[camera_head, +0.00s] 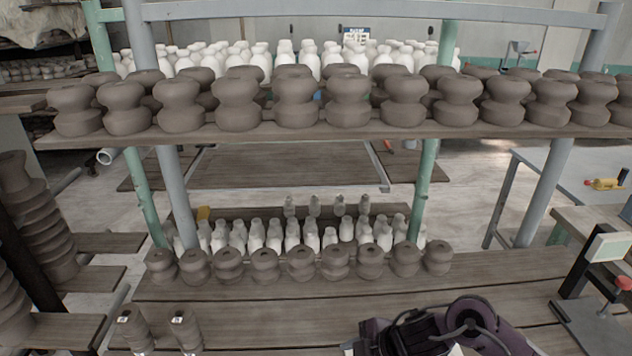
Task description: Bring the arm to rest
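A dark purple and black jointed part (440,330), which looks like my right arm, shows at the bottom edge, right of centre. A cable loops over its rounded joint. Its black end points left and is cut off by the frame, so finger opening and any held thing cannot be made out. My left arm and gripper are not in view. The arm part appears in front of the lower wooden boards (230,318); whether it touches them cannot be told.
An upper shelf (330,133) holds grey-brown clay pieces (348,100) and white bottle-like forms (290,60). Stacked clay (40,215) stands left, a table (580,175) right. Bare board lies left of the arm.

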